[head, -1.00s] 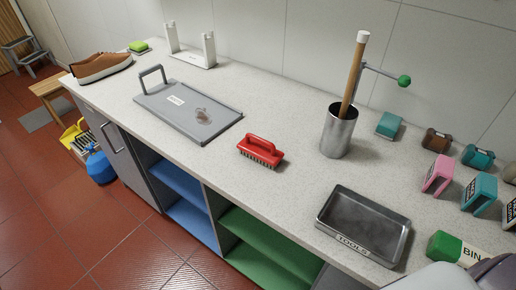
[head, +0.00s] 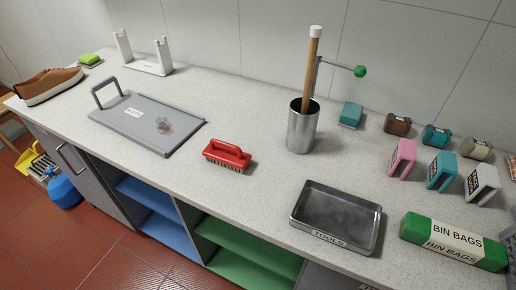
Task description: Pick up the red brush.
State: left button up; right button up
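The red brush (head: 227,154) lies on the pale speckled worktop (head: 256,118), near its front edge. Its red handle arches over the top and its dark bristles face down. It sits between the grey board and the metal tools tray. Neither of my grippers shows in the head view.
A grey board with a handle (head: 150,122) lies left of the brush. A metal cup (head: 302,128) holding a wooden stick stands behind right. A tools tray (head: 338,215) and a green bin bags box (head: 454,242) lie to the right. Open shelves (head: 158,215) are below.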

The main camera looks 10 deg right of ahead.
aim_at(227, 154)
jog(key=i+j+z, duration=0.25)
jog(key=j+z, duration=0.25)
jog(key=j, duration=0.15)
jog(key=i+j+z, duration=0.1)
jog(key=j+z, duration=0.15)
jog(key=j, duration=0.15)
jog(key=j+z, duration=0.3)
jog(key=i+j, duration=0.05)
